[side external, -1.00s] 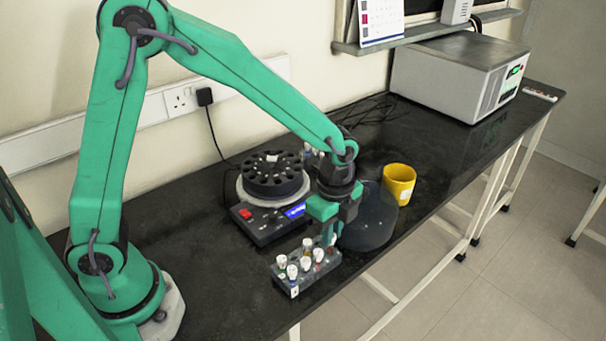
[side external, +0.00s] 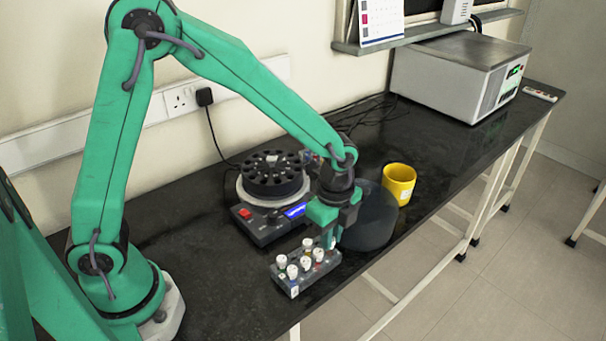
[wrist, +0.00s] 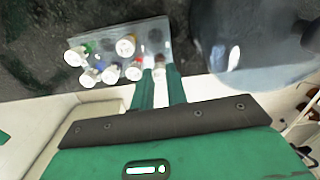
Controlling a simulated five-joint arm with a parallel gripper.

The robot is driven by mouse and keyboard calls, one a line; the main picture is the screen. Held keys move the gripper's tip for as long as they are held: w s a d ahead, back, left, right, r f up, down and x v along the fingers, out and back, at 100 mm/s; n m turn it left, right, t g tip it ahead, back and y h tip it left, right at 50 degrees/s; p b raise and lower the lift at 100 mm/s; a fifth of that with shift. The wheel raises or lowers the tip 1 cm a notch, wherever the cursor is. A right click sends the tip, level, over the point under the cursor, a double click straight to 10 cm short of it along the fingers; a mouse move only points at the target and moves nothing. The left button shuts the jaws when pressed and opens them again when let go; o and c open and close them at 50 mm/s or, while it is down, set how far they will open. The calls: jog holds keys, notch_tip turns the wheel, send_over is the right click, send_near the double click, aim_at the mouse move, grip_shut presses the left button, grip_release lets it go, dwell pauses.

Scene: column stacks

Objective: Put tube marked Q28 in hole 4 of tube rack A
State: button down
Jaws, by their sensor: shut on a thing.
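My gripper (side external: 333,233) points down over the right back end of a grey tube rack (side external: 300,283). In the wrist view its two green fingers (wrist: 160,82) are shut on a small pale tube (wrist: 159,70) at the rack's edge. I cannot tell how deep this tube sits in the rack (wrist: 165,27). Several other white-capped tubes, such as one at the near corner (side external: 292,272), stand in the rack. In the wrist view one has an orange-brown body (wrist: 125,46). No tube marking or rack letter is readable, so I cannot tell which is Q28.
A dark round carousel (side external: 270,172) on a base with a red switch stands behind the rack. A translucent dark disc-shaped object (side external: 372,220) is close to the gripper's right. A yellow mug (side external: 399,183) stands behind it. The bench's front edge is close to the rack.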

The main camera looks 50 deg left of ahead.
jog(key=shift+f, duration=0.5)
jog(key=c, duration=1)
grip_release()
jog(key=shift+s, duration=0.1)
jog(key=shift+r, duration=0.15)
jog(key=shift+r, duration=2.85)
